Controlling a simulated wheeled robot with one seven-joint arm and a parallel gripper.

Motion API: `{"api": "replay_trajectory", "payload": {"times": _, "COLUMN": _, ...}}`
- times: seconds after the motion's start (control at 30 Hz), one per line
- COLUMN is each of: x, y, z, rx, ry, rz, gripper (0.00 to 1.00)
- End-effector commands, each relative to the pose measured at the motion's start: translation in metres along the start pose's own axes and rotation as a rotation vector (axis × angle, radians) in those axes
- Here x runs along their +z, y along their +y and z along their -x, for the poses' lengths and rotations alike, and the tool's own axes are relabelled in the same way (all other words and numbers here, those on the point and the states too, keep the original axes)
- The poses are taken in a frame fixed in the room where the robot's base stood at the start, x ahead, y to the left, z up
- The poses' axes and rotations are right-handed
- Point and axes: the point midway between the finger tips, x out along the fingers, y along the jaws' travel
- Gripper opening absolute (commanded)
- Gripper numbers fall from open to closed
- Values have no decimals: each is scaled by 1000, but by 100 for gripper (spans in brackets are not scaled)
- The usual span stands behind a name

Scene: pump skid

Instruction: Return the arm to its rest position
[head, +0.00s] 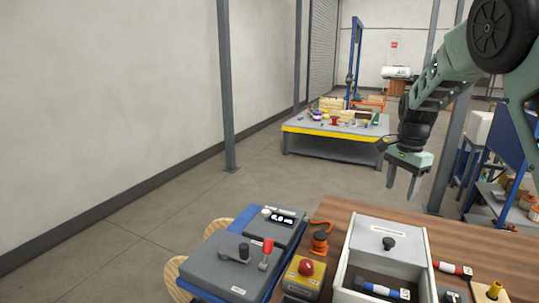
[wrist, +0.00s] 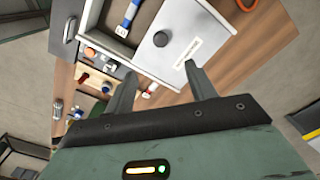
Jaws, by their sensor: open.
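My gripper (head: 403,183) hangs from my green arm at the right of the head view, fingers pointing down. It is above the far edge of the wooden table (head: 462,247) and apart from everything.
A blue-framed console (head: 215,271) with a red-tipped lever (head: 267,247) and a yellow box with a red button (head: 306,267) stand left of the drawer box. A red-and-white cylinder (head: 452,268) lies right of it. A grey workbench (head: 337,131) stands farther back. The floor at left is clear.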

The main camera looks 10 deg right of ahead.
Motion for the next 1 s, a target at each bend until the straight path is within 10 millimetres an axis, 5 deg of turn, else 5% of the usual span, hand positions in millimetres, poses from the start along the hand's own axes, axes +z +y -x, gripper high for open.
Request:
{"api": "replay_trajectory", "payload": {"times": 0.17, "x": 78, "y": 6, "z": 4, "rx": -22, "ry": -53, "rz": 255, "gripper": 56}}
{"api": "replay_trajectory", "payload": {"times": 0.27, "x": 148, "y": 23, "z": 7, "rx": -41, "ry": -87, "rz": 507, "gripper": 56}}
{"api": "replay_trajectory", "payload": {"times": 0.4, "x": 240, "y": 68, "z": 10, "rx": -64, "ry": -113, "rz": 896, "gripper": 56}}
{"api": "replay_trajectory", "payload": {"times": 0.6, "x": 337, "y": 166, "z": 7, "rx": -79, "ry": -95, "rz": 1481, "gripper": 56}}
{"api": "replay_trajectory", "payload": {"times": 0.8, "x": 368, "y": 247, "z": -5, "rx": -64, "ry": -43, "rz": 1907, "gripper": 56}}
{"api": "replay_trajectory", "payload": {"times": 1.0, "x": 371, "y": 270, "z": -11, "rx": -53, "ry": -20, "rz": 2039, "gripper": 56}}
